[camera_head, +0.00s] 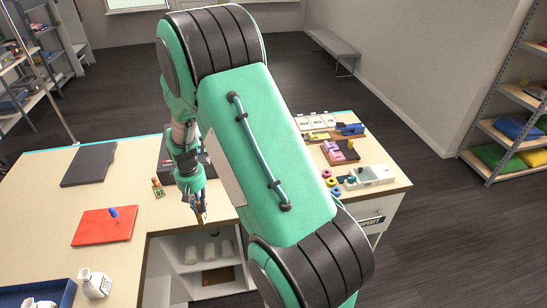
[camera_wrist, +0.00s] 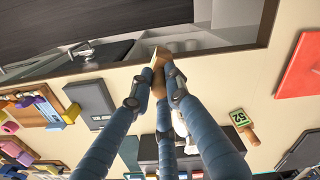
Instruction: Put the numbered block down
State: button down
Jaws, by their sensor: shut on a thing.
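My gripper (camera_head: 201,214) points down over the counter's front edge, above the open shelf. In the wrist view its blue-grey fingers (camera_wrist: 160,75) are shut on a small wooden block (camera_wrist: 157,60) with a pale face; no number can be read on it. The held block is hardly visible in the head view. A green tag marked 52 (camera_wrist: 240,118) on a wooden piece lies on the counter right of the fingers in the wrist view. In the head view this tag (camera_head: 158,187) is left of my gripper.
The counter (camera_head: 135,165) has bare room around the tag. A red mat (camera_head: 90,232) with a blue-handled thing lies left, a dark grey slab (camera_head: 89,164) behind it. A dark box stands behind my gripper. White vessels (camera_head: 208,252) stand on the shelf below. Several small items lie right of my arm.

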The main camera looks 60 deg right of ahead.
jog(key=s+d+m, duration=0.3)
jog(key=s+d, duration=0.2)
jog(key=d, duration=0.7)
jog(key=shift+s, duration=0.15)
jog(key=shift+d, duration=0.2)
jog(key=w+d+f+p, duration=0.1)
jog(key=w+d, duration=0.7)
jog(key=w, duration=0.5)
jog(key=shift+w+d+f, duration=0.2)
jog(key=shift+w+d, duration=0.05)
jog(key=shift+d, duration=0.05)
jog(key=shift+f, duration=0.15)
jog(key=shift+f, duration=1.65)
jog(key=shift+f, duration=0.15)
